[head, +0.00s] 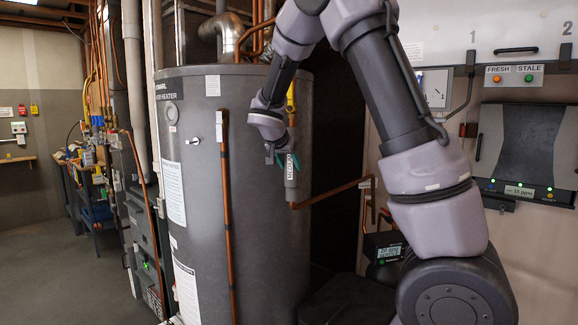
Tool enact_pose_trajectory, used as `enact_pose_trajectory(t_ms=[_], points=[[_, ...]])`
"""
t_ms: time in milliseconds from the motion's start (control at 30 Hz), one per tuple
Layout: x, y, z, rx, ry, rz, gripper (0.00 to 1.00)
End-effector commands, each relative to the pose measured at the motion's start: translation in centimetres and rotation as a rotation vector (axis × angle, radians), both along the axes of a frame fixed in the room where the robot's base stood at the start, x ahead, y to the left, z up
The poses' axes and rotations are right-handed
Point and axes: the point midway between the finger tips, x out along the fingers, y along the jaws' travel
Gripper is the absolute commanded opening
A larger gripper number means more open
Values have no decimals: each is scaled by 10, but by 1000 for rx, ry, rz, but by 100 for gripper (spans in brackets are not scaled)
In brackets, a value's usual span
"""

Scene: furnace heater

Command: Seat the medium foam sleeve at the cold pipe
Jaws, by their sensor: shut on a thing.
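My gripper (287,160), with teal fingertips, is in front of the right side of the grey water heater tank (265,240). It is shut on a grey foam sleeve (291,190) with a white upright label, whose letters are too small to read surely. The sleeve is upright, in line with a copper pipe (320,196) that bends right just below it.
Another upright copper pipe (228,230) runs down the tank's front. A wall panel with a dark cover (527,145) is at the right. A small black device with a green display (388,252) is low behind my arm. Open floor (45,270) lies at the left.

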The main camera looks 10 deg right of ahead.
Motion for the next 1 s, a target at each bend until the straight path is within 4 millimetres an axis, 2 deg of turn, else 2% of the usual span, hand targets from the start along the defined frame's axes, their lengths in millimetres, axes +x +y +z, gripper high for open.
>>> enact_pose_trajectory(t_ms=[767,800,867,1000], points=[[14,-6,0,1,0,1,0],[14,-6,0,1,0,1,70],[14,-6,0,0,0,0,90],[14,-6,0,0,0,0,90]])
